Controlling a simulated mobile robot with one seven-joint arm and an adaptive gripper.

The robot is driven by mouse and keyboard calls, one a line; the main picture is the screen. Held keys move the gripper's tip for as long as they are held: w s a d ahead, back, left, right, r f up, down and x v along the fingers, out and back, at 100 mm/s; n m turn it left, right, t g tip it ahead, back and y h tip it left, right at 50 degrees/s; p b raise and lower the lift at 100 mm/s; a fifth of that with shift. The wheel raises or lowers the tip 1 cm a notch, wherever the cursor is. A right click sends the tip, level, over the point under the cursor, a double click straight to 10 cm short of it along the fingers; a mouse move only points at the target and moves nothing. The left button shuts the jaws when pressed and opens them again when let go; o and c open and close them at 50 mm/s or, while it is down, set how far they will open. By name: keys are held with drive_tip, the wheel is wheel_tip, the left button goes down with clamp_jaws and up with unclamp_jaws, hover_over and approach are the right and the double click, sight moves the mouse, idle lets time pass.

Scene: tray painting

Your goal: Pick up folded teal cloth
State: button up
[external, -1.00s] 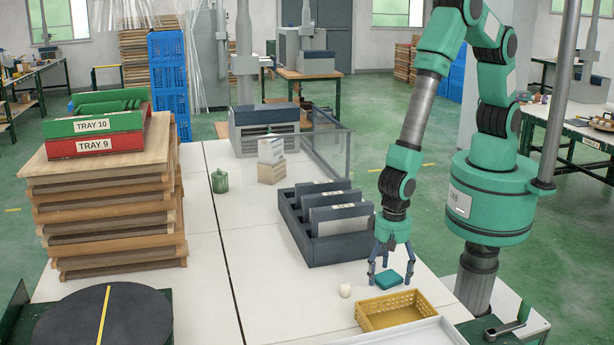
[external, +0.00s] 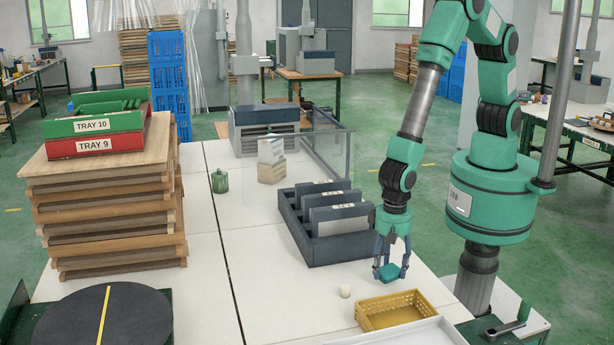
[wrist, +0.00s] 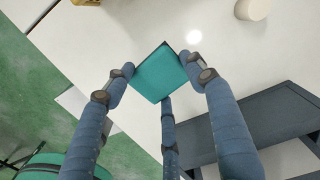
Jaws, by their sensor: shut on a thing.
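The folded teal cloth (external: 389,272) is a small flat square, held between the fingers of my gripper (external: 391,270). In the external view it appears a little above the white table, behind the yellow basket. In the wrist view the cloth (wrist: 160,73) is tilted like a diamond. My gripper's blue fingers (wrist: 163,75) touch it at its left and right corners, and a third finger meets its lower edge. The underside of the cloth is hidden.
A yellow basket (external: 369,322) stands in front of the gripper, with a small cream cylinder (external: 345,291) to its left. A dark rack with upright panels (external: 347,249) stands behind and left. The white table (external: 280,300) is clear further left.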

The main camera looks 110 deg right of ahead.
drive_tip(key=shift+r, duration=0.9)
drive_tip(key=s+d, duration=0.2)
drive_tip(key=s, duration=0.3)
drive_tip(key=s+d+p, duration=0.1)
drive_tip(key=s+d, duration=0.1)
drive_tip(key=s, duration=0.2)
drive_tip(key=s+d+r, duration=0.1)
drive_tip(key=s+d, duration=0.1)
drive_tip(key=s, duration=0.3)
drive_tip(key=shift+s+d, duration=0.25)
drive_tip(key=shift+s, duration=0.05)
